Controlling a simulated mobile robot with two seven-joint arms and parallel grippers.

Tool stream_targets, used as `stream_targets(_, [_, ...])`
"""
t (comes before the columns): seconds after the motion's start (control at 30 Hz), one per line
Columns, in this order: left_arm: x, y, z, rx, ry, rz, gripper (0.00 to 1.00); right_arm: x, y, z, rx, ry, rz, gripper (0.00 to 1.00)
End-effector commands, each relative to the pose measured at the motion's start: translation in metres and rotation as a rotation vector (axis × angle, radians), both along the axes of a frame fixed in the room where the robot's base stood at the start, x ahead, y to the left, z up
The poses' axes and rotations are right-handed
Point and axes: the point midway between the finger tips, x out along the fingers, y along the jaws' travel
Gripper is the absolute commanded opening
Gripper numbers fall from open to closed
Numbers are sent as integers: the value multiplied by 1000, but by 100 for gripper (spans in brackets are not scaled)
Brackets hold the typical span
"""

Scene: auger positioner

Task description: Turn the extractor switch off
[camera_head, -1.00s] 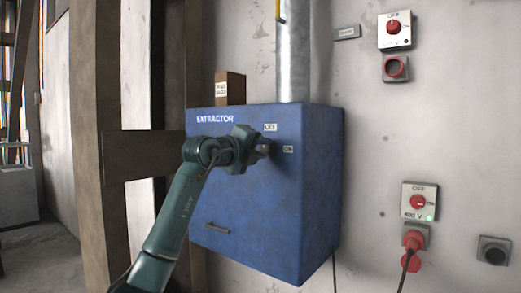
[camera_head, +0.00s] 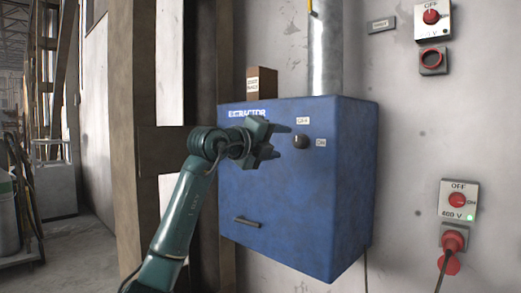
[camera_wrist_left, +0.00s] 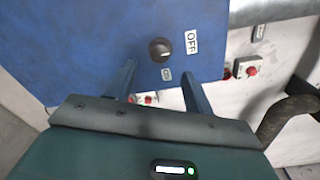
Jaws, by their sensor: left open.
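The blue extractor box (camera_head: 290,200) hangs on the wall, with a dark round switch knob (camera_head: 300,142) on its front. A label above the knob (camera_head: 303,121) appears to read OFF, and an ON label (camera_head: 321,142) is to its right. My left gripper (camera_head: 279,143) is open and empty, just left of the knob and apart from it. In the left wrist view the knob (camera_wrist_left: 159,50) is beyond the spread fingers (camera_wrist_left: 158,76), near the OFF label (camera_wrist_left: 192,42). I cannot tell which way the knob points. My right gripper is out of view.
A metal duct (camera_head: 325,50) rises from the box. A handle (camera_head: 247,222) is low on its front. To the right are two red switches, one high (camera_head: 431,17) and one low (camera_head: 457,200), with a red plug (camera_head: 453,240) below. Wooden posts stand left.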

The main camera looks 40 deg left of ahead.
Motion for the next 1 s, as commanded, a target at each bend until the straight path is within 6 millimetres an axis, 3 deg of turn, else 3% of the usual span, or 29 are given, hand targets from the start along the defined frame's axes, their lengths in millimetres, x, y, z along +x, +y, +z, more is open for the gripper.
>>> stream_targets(0.2, [-45, 4, -1, 3, 0, 2, 52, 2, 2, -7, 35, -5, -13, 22])
stream_targets(0.4, [-64, 5, 2, 1, 0, 1, 52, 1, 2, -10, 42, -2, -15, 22])
stream_targets(1.0, [-67, 5, 2, -1, 0, 0, 52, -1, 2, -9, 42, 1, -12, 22])
